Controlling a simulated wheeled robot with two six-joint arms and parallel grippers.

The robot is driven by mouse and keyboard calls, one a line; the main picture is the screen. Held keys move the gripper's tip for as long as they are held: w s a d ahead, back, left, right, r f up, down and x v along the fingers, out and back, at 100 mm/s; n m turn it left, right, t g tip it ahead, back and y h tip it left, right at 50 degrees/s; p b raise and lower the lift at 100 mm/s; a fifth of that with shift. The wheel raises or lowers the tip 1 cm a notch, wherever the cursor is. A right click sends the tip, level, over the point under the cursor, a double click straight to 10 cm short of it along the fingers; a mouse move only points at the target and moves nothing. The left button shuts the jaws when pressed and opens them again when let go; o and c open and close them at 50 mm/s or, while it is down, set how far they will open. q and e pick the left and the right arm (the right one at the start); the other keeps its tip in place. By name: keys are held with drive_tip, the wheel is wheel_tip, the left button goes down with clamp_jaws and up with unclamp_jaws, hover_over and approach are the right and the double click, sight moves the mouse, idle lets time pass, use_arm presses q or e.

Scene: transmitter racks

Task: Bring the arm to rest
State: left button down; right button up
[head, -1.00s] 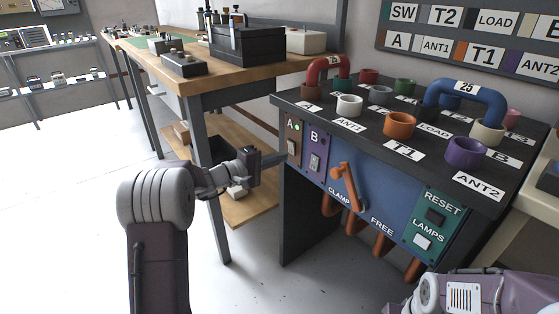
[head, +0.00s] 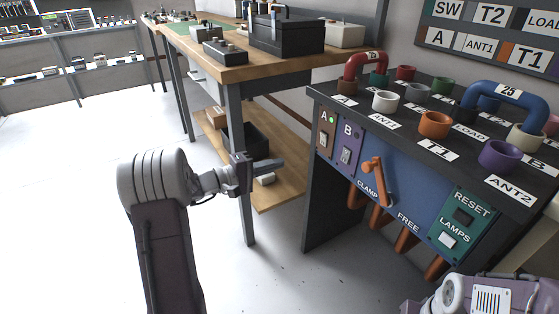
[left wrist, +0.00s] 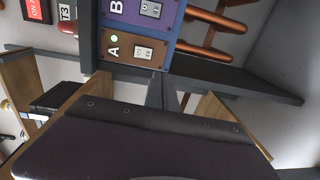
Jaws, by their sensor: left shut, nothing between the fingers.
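My left gripper (head: 278,163) is shut and empty, held in the air to the left of the switch console. Its closed fingers also show in the left wrist view (left wrist: 161,92), below panel A. The console has a dark top (head: 408,128) and a blue front with an orange clamp lever (head: 374,180). The gripper is apart from the console in the head view. Part of my right arm shows at the bottom right of the head view; its gripper is out of frame.
A wooden bench (head: 225,66) with a black box (head: 287,36) stands behind. Its lower shelf (head: 283,192) is behind my left gripper. Red (head: 362,64) and blue (head: 507,92) U-links stand on the console. Open white floor lies to the left.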

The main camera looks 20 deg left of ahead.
use_arm(q)
drive_tip(key=d+r+m+g+h+p, duration=0.2)
drive_tip(key=d+r, duration=0.3)
drive_tip(key=d, duration=0.2)
drive_tip(key=s+d+f+m+g+p, duration=0.2)
drive_tip(key=s+d+m+g, duration=0.35)
drive_tip(key=s+d, duration=0.6)
drive_tip(key=s+f+m+g+y+p, duration=0.25)
drive_tip(key=s+f+g+y, duration=0.4)
drive_tip(key=s+f, duration=0.55)
drive_tip(key=s+a+f+m+y, duration=0.1)
drive_tip(key=s+a+f+y, duration=0.15)
drive_tip(key=a, duration=0.25)
drive_tip(key=s+a+f+y, duration=0.1)
drive_tip(key=a+y, duration=0.2)
drive_tip(key=a, duration=0.3)
wheel_tip(320, 180, up, 39)
drive_tip(key=w+t+p, duration=0.1)
drive_tip(key=w+p, duration=0.1)
drive_tip(key=p, duration=3.5)
drive_tip(key=shift+a+f+n+t, duration=0.15)
drive_tip(key=shift+a+n+t, duration=0.25)
